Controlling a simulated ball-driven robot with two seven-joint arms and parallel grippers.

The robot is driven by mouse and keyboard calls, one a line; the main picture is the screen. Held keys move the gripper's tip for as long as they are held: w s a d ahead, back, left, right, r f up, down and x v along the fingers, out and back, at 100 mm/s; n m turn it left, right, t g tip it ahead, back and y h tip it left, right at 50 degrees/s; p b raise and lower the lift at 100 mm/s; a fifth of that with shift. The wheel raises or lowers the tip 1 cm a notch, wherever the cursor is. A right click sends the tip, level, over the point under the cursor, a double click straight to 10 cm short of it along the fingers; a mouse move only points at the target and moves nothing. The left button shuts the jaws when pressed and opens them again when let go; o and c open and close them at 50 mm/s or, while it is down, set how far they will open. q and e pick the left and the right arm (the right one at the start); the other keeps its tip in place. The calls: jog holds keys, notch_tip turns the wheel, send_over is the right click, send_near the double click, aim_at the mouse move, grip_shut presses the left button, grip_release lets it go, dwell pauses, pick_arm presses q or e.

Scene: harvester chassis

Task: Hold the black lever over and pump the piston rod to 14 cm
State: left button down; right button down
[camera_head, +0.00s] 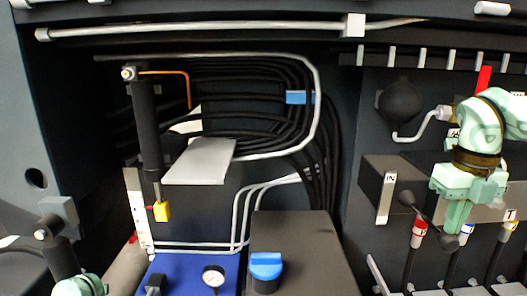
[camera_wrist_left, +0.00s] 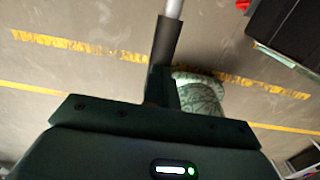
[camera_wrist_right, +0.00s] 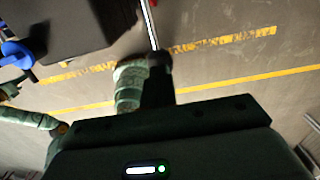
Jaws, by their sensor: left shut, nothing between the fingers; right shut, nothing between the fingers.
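A black cylinder (camera_head: 147,125) hangs at the left in the head view. A black lever (camera_head: 421,210) with a round knob is at the right, beside my right gripper (camera_head: 455,218). That gripper is shut and empty; whether it touches the lever is unclear. It shows dark in the right wrist view (camera_wrist_right: 158,75). My left gripper (camera_wrist_left: 163,85) is shut and empty in the left wrist view. A green part of my left arm (camera_head: 80,287) shows at the lower left.
A blue-capped black box (camera_head: 305,245), a pressure gauge (camera_head: 213,276) and a blue panel (camera_head: 185,262) are at the bottom. Black hoses and metal pipes fill the middle. A grey plate (camera_head: 202,162) juts out beside the cylinder. Coloured hose fittings (camera_head: 419,232) sit below the lever.

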aim_at(447, 243)
jog(key=shift+f, duration=2.75)
pick_arm(q)
jog(key=shift+f, duration=0.15)
jog(key=shift+f, duration=5.7)
jog(key=r, duration=1.2)
jog(key=shift+s+r, duration=0.2)
jog(key=shift+r, duration=0.1)
jog(key=shift+f, duration=0.15)
jog(key=shift+w+f, duration=0.5)
jog(key=shift+f, duration=5.65)
jog(key=r, duration=0.8)
jog(key=s+r, duration=0.1)
jog(key=r, duration=0.3)
jog(key=shift+r, duration=0.25)
